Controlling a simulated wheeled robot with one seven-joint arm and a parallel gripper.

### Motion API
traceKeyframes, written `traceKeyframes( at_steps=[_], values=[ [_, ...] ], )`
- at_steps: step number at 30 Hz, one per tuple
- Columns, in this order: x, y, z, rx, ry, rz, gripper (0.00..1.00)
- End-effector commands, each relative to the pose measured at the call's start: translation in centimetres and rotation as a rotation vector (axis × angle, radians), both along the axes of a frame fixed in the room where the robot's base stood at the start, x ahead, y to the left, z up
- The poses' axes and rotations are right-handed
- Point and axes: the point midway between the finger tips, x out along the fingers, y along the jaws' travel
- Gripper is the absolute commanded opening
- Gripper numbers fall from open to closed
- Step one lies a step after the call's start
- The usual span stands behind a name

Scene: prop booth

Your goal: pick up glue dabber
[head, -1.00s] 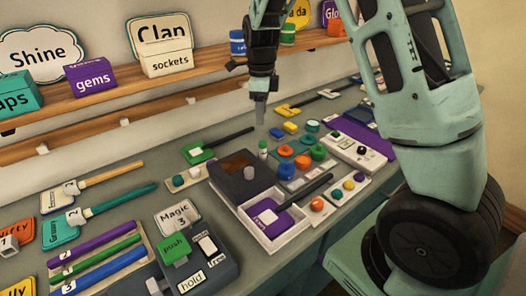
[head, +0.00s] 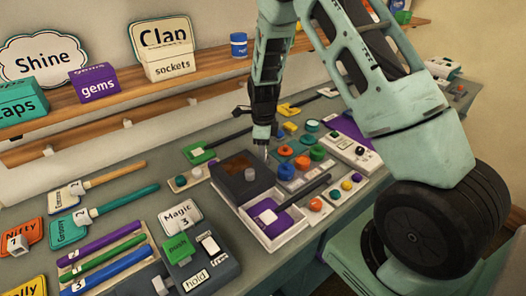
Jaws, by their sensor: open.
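The small white bottle with a green cap, which looks like the glue dabber, stood just behind the dark box in the earlier head view. Now it is hidden, or nearly so, behind my gripper (head: 265,143). My gripper points down, low over the bench at that spot. Its fingers are small and partly merge with the dark wrist above. I see nothing lifted in them. Whether they stand around the bottle or only in front of it, I cannot tell.
A dark box (head: 231,184) with a grey knob is close in front of the gripper. A white tray (head: 262,237) holds a purple block with a dark handle.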

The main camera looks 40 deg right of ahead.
Motion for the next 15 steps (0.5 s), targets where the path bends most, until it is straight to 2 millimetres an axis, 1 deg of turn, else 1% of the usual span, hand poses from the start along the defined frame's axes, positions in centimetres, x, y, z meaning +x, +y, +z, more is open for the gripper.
traceKeyframes(
  at_steps=[7, 8, 9, 11, 12, 15],
  values=[
    [0.03, 0.0, -0.19, 0.0, -0.001, -0.001, 0.49],
    [0.03, 0.0, -0.19, 0.0, -0.001, -0.001, 0.41],
    [0.03, 0.0, -0.18, 0.0, -0.001, -0.001, 0.3],
    [0.03, 0.0, -0.18, 0.0, -0.001, -0.001, 0.13],
    [0.03, 0.0, -0.17, 0.0, -0.001, -0.001, 0.02],
    [0.03, 0.0, -0.16, 0.0, -0.001, -0.001, 0.0]
  ],
)
